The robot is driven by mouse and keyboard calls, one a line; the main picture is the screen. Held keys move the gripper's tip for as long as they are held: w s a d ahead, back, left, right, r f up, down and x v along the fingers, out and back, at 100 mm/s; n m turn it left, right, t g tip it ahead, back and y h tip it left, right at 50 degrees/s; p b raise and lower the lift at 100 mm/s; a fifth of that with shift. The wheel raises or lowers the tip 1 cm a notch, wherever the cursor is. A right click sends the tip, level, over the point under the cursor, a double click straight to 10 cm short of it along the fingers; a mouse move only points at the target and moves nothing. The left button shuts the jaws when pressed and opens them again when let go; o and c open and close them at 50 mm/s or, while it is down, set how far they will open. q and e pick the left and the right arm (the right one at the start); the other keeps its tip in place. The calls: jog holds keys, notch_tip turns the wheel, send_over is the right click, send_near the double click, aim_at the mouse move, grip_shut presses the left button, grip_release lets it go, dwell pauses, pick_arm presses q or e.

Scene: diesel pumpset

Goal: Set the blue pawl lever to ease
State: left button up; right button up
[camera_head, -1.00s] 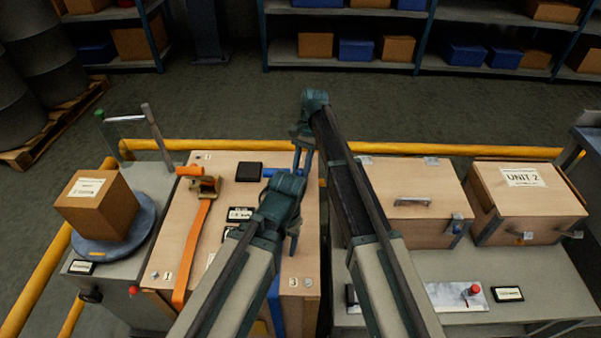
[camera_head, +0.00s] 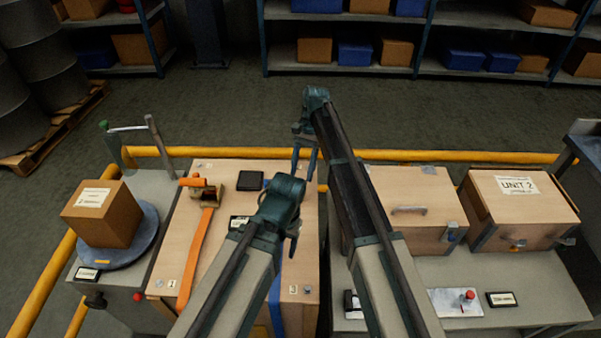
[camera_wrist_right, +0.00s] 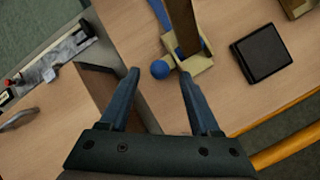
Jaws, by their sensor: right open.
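In the right wrist view a tan metal ratchet buckle (camera_wrist_right: 197,68) sits on the wooden crate top, with a brown upright part on it and a blue strap (camera_wrist_right: 157,12) beyond. A blue rounded knob (camera_wrist_right: 160,69) shows at its left side. I cannot tell whether this is the pawl lever's end. My right gripper (camera_wrist_right: 160,80) is open, with its fingertips either side of the knob and no visible grip. In the head view my right gripper (camera_head: 305,160) points down over the crate, and the buckle is hidden behind my arms. My left gripper (camera_head: 293,240) is mostly hidden by its own arm.
An orange strap with its ratchet (camera_head: 208,195) lies on the crate's left. A black box (camera_head: 250,181) is beside it. A carton (camera_head: 103,212) stands on a round plate at left. Two wooden boxes (camera_head: 410,222) (camera_head: 520,212) stand at right. A yellow rail (camera_head: 440,155) runs behind.

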jog(key=p+v, duration=0.7)
jog(key=v, duration=0.2)
jog(key=shift+w+r, duration=0.2)
jog(key=shift+r, duration=0.15)
jog(key=s+d+f+n+t+h, duration=0.1)
jog(key=s+d+n+t, duration=0.15)
jog(key=s+d, duration=0.4)
jog(key=s+d+f+n+t, duration=0.1)
jog(key=s+d+n+t, duration=0.2)
jog(key=s, duration=0.7)
jog(key=s+d+f+n+t+h, duration=0.1)
jog(key=s+d+n, duration=0.1)
jog(key=s+d, duration=0.6)
jog(key=s+a+r+n+g+h+p, duration=0.1)
jog(key=s+a, duration=0.4)
jog(key=a, duration=0.7)
jog(key=r+n+p, duration=0.1)
jog(key=n, duration=0.1)
jog(key=shift+s+n, duration=0.25)
jog(key=shift+n, duration=0.1)
